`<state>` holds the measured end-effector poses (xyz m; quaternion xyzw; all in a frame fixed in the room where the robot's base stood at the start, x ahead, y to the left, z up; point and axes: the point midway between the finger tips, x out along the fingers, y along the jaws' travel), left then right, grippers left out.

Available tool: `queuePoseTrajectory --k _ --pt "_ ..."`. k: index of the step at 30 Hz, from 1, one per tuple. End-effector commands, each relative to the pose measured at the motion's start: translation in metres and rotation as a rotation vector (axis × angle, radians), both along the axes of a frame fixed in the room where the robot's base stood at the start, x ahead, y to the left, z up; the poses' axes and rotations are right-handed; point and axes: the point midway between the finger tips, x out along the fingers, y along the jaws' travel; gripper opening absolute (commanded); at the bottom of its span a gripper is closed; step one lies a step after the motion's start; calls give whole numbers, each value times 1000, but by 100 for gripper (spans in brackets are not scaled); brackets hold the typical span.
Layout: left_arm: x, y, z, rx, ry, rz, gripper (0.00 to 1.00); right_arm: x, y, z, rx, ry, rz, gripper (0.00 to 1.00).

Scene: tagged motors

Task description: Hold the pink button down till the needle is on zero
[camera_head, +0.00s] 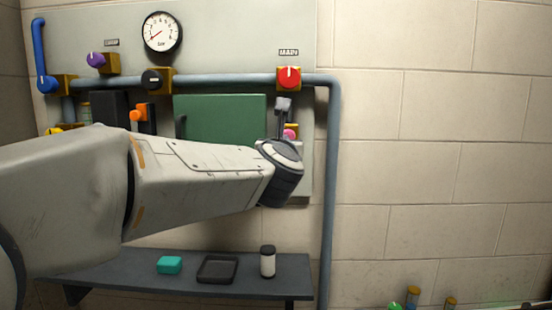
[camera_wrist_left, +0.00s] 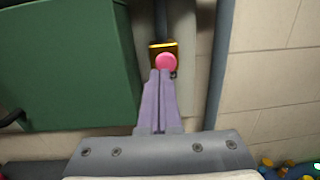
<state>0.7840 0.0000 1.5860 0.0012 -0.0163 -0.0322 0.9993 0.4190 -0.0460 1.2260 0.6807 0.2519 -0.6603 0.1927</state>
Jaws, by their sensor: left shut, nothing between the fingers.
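The pink button (camera_head: 290,132) sits on a yellow block on the wall panel, partly hidden behind my left wrist in the head view. In the left wrist view the pink button (camera_wrist_left: 166,62) faces me, just beyond the tips of my left gripper (camera_wrist_left: 160,73). The gripper is shut and empty, and its tips overlap the button's lower edge; I cannot tell whether they touch. In the head view my wrist hides the fingers. The round white gauge (camera_head: 162,32) has a red needle pointing to the lower left; its small figures are hard to read. My right gripper is out of view.
A red knob (camera_head: 289,77) sits on the pipe above the button. A green box (camera_head: 220,117) is left of it. Purple (camera_head: 96,59) and black (camera_head: 152,80) knobs are further left. The shelf (camera_head: 130,280) below holds a teal block, a black tray and a bottle.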

Motion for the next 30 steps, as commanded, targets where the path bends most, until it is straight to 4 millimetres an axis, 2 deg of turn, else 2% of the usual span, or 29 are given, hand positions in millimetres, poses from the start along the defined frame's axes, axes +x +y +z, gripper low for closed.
queuePoseTrajectory --k 1,6,12,17,26,28,30 --pt "-16 -2 -4 -5 -5 -9 0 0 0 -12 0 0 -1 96" --pt "-55 8 -5 -4 -2 1 0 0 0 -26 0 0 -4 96" --pt "-84 11 -5 -3 0 3 0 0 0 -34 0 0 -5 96" --pt "-93 12 -5 -2 2 4 0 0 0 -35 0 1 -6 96" --pt "-93 11 -4 -1 3 2 0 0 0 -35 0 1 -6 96" --pt "-91 11 -7 31 3 -1 0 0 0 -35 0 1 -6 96" --pt "-85 11 -18 138 3 -10 0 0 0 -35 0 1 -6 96"
